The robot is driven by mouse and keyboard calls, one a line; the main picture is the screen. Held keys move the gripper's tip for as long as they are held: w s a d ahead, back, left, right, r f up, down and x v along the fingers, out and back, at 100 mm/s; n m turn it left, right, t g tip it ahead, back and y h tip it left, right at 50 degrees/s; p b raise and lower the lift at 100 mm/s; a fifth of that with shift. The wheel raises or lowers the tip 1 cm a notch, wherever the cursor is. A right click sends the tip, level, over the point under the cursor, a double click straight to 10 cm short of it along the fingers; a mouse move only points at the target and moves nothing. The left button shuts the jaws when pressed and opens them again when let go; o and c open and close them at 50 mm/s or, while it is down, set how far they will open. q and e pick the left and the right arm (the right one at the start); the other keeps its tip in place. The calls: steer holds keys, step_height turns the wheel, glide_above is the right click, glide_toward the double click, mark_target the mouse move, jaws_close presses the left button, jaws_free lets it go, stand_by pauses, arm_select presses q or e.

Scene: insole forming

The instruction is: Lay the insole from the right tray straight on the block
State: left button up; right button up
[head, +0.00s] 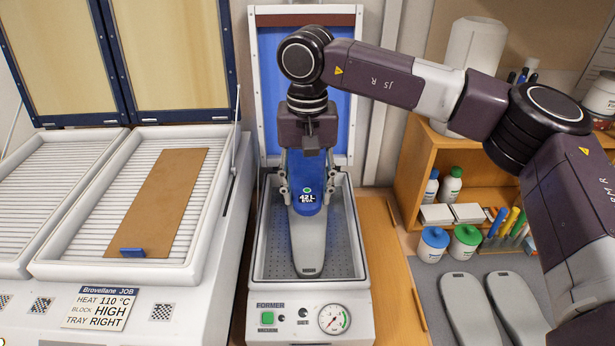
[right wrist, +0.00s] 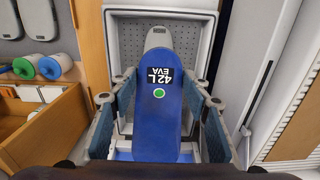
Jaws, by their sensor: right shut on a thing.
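The blue insole (head: 310,222), labelled "42 L EVA" with a green dot, is between the fingers of my right gripper (head: 308,188). The gripper is shut on its sides. The insole is over the grey block (head: 308,252) in the former, roughly in line with it; the block's near end is bare. I cannot tell whether insole and block touch. The right wrist view shows the insole (right wrist: 158,128) between both fingers (right wrist: 160,104), with the block's rounded end (right wrist: 158,38) beyond it. The right tray (head: 205,235) is at the left. My left gripper is not in view.
A brown sheet (head: 170,200) with a blue bar (head: 131,252) lies on the right tray. The former (head: 262,262) has raised walls and an upright lid (head: 347,90) behind. Two grey blocks (head: 475,308) (head: 515,300) and bottles stand at the right.

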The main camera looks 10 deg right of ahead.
steer(key=shift+d+f, duration=0.35)
steer(key=shift+f, duration=0.1)
steer(key=shift+a+f+b, duration=0.3)
steer(key=shift+f+b, duration=0.1)
steer(key=shift+f, duration=0.05)
arm_select(q)
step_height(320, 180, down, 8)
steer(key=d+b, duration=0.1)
steer(key=b, duration=0.6)
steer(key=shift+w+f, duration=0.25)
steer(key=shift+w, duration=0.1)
arm_select(e)
step_height(320, 180, down, 12)
steer(key=shift+r, duration=0.1)
steer(key=shift+r, duration=0.1)
arm_select(q)
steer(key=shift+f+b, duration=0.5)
steer(key=shift+b, duration=0.25)
arm_select(e)
steer(key=shift+f, duration=0.65)
